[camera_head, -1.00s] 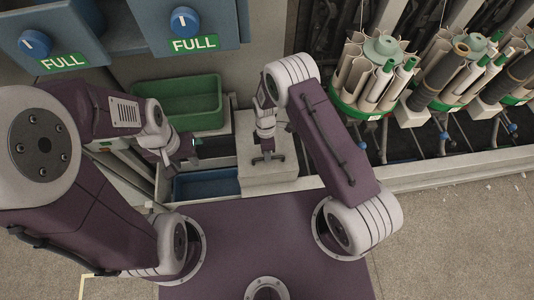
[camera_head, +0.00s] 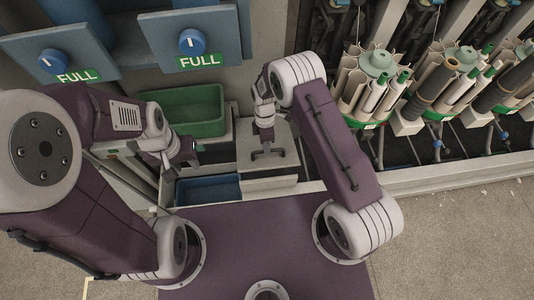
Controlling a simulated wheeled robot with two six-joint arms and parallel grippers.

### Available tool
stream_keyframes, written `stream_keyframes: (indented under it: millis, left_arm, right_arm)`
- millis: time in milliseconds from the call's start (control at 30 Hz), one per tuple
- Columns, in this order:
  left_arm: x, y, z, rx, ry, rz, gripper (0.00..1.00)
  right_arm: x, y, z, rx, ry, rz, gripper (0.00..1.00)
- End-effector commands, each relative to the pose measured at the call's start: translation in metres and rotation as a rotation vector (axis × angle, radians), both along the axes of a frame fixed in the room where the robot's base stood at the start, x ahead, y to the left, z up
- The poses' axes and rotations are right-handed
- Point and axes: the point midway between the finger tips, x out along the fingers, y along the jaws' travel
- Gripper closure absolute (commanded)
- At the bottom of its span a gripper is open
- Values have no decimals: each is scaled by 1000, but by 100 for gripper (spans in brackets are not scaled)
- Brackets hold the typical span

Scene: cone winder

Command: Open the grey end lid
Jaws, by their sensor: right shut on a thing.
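The grey end lid (camera_head: 250,160) is a pale panel over the compartment to the right of the blue bin. My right gripper (camera_head: 267,153) is over the lid, shut on what seems to be its handle; the jaws hide the grip itself. A pale open strip (camera_head: 272,184) shows between the lid's near edge and the front wall. I cannot tell whether the lid is slid back or tilted. My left gripper (camera_head: 192,151) hangs near the green bin, left of the lid and apart from it; its jaws are too small to read.
A green bin (camera_head: 210,128) lies behind my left gripper, and a blue bin (camera_head: 207,197) lies in front of it. Blue knobs (camera_head: 191,42) with FULL signs are at the back left. Winder heads with cones and tubes (camera_head: 376,62) stand at the right. Floor is bare at front right.

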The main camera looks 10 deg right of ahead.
Motion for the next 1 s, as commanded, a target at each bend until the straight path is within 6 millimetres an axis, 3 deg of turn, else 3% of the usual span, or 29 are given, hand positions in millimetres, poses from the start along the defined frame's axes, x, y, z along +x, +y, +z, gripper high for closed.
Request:
stream_keyframes:
  millis: [33, 400, 633, 1000]
  left_arm:
    - [0, 0, 6, 0, 0, 0, 64]
    - [0, 0, 14, 0, 0, 0, 64]
    - [0, 0, 14, 0, 0, 0, 64]
    - [0, 0, 14, 0, 0, 0, 64]
  right_arm:
    - [16, 0, 13, 5, -32, 1, 100]
    - [55, -1, 55, 3, -33, 0, 100]
    - [66, -1, 65, 2, -30, 1, 100]
    - [68, -1, 67, 2, -26, 2, 100]
